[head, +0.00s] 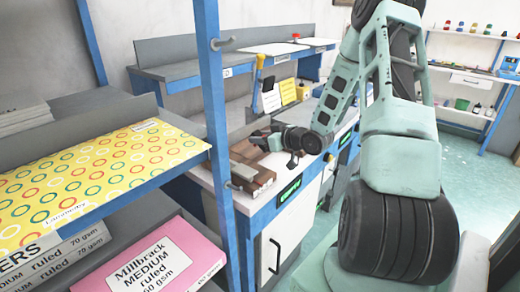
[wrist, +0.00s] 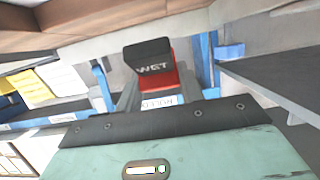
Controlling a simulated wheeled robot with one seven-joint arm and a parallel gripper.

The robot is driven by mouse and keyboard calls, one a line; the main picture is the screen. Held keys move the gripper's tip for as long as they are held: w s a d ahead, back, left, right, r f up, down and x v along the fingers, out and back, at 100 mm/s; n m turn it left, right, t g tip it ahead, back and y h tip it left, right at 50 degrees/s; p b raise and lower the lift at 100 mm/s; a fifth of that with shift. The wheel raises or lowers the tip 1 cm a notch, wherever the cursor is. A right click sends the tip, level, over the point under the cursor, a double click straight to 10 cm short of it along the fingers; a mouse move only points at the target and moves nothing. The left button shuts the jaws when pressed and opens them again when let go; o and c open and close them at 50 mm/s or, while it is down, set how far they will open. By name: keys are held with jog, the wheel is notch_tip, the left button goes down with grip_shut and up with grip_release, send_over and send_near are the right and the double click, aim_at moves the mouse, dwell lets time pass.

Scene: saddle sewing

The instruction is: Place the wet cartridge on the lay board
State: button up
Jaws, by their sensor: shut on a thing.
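The wet cartridge (wrist: 150,58) shows in the wrist view as a black block lettered WET with a red part at its side. It sits between the fingers of my gripper (wrist: 155,88), which is shut on it. In the head view my gripper (head: 268,139) is low over the white-topped bench, close to several brown blocks (head: 252,172). The cartridge is too small and too covered by my gripper to make out there. I cannot tell which surface is the lay board.
A blue post (head: 213,130) and a shelf with a yellow ringed pack (head: 95,180) and a pink paper pack (head: 150,262) stand at the left. Yellow and white cards (head: 288,92) stand behind my gripper. Open floor (head: 460,155) lies at the right.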

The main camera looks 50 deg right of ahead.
aim_at(261, 148)
notch_tip(261, 148, down, 4)
jog(key=shift+f, duration=0.1)
dwell(0.4)
jog(key=shift+f+b, duration=0.45)
jog(key=shift+f, duration=0.15)
jog(key=o, duration=1.1)
jog(key=shift+r+p, duration=0.5)
jog(key=shift+r, duration=0.1)
jog(key=a+b+v, duration=0.1)
jog(key=v, duration=1.1)
jog(key=shift+d, duration=0.5)
